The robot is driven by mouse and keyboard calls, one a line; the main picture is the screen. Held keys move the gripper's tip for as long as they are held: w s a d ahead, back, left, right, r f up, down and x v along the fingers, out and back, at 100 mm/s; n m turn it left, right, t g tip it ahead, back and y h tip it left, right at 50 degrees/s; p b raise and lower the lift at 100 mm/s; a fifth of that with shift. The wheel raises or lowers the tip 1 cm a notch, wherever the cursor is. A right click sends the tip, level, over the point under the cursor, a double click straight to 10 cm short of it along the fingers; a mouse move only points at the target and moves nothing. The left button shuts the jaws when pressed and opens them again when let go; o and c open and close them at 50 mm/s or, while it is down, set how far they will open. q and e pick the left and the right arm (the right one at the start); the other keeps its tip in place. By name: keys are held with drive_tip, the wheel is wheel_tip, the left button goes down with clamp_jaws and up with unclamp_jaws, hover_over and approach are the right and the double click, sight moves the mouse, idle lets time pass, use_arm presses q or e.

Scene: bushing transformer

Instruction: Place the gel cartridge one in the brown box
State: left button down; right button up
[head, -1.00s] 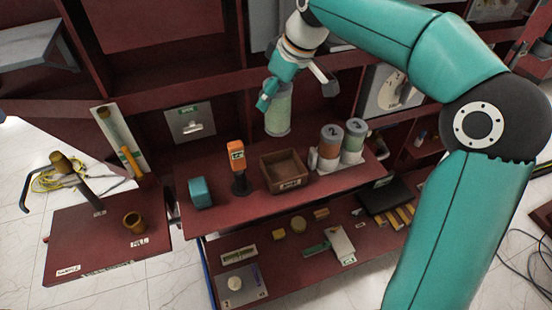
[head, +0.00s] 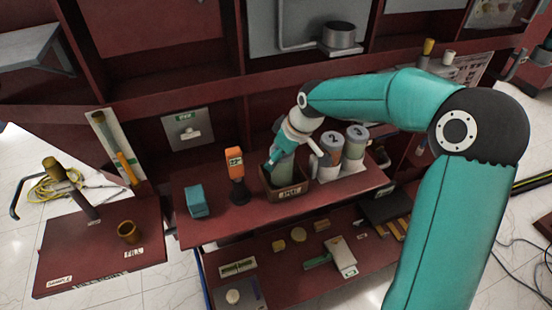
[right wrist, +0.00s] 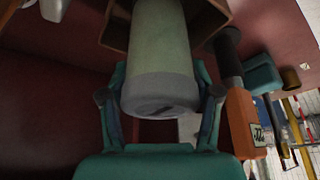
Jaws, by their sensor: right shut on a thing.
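The gel cartridge one (head: 283,172), a pale green cylinder with a grey end, is held by my right gripper (head: 286,162). It stands near upright with its lower part inside the brown box (head: 272,189), whose front label reads SPENT. In the right wrist view the teal fingers (right wrist: 160,100) sit on both sides of the cartridge (right wrist: 160,50) near its grey end. The brown box's walls (right wrist: 207,18) surround its far end. The cartridge's bottom is hidden, so I cannot tell whether it touches the box floor. My left gripper is not in view.
Right of the box, cartridges 2 (head: 331,147) and 3 (head: 355,144) stand in a white holder. Left of it are an orange-and-black tool (head: 236,165) and a teal block (head: 196,200). A lower shelf (head: 285,270) holds several small parts.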

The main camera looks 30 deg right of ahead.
drive_tip(key=shift+f, duration=0.2)
drive_tip(key=o, duration=1.4)
drive_tip(key=shift+r, duration=0.1)
drive_tip(key=p+v, duration=0.1)
drive_tip(key=v, duration=1.1)
drive_tip(key=shift+s, duration=0.1)
